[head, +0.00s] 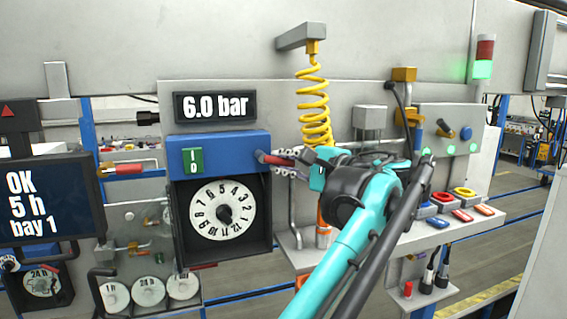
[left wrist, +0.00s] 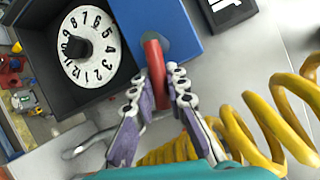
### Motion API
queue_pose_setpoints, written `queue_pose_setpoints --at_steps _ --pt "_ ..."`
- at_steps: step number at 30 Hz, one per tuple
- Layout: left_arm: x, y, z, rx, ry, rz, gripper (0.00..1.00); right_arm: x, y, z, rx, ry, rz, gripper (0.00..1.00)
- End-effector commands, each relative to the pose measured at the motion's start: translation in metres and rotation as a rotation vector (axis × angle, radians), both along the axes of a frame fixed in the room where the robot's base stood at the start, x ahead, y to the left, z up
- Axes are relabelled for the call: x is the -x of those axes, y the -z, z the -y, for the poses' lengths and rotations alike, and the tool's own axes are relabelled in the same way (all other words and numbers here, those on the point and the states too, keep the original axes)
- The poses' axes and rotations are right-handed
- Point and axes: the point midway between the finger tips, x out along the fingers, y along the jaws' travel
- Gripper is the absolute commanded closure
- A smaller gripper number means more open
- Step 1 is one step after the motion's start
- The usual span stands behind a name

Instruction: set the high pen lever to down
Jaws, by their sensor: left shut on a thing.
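A red lever (head: 272,159) sticks out from the right end of the blue housing (head: 220,151) above a round numbered dial (head: 222,209). It points right and slightly down in the head view. My left gripper (head: 285,164) is shut on this lever. In the left wrist view, the red lever (left wrist: 154,64) runs from a round pivot on the blue housing (left wrist: 160,25) to between the two fingers of my left gripper (left wrist: 162,88). The fingers hide part of the lever. No label naming the lever is readable.
A yellow coiled hose (head: 314,110) hangs just behind my left gripper. A green switch (head: 193,161) sits on the housing front. Another red-handled lever (head: 128,169) is at left. A shelf (head: 440,236) with coloured items and a control panel stand at right.

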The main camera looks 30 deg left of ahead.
Motion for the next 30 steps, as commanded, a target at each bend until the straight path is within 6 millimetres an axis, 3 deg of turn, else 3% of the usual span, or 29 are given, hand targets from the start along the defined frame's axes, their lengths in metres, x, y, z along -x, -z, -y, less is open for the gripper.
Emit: queue_pose_setpoints --at_steps 15,30 --pt "0.006 0.017 -0.004 -0.237 -0.001 -0.278 1.0 0.0 0.023 0.0 0.0 0.0 0.0 0.64" --pt "0.007 0.019 -0.006 -0.303 0.0 -0.356 1.0 0.0 0.028 0.0 0.0 0.0 0.0 0.64"
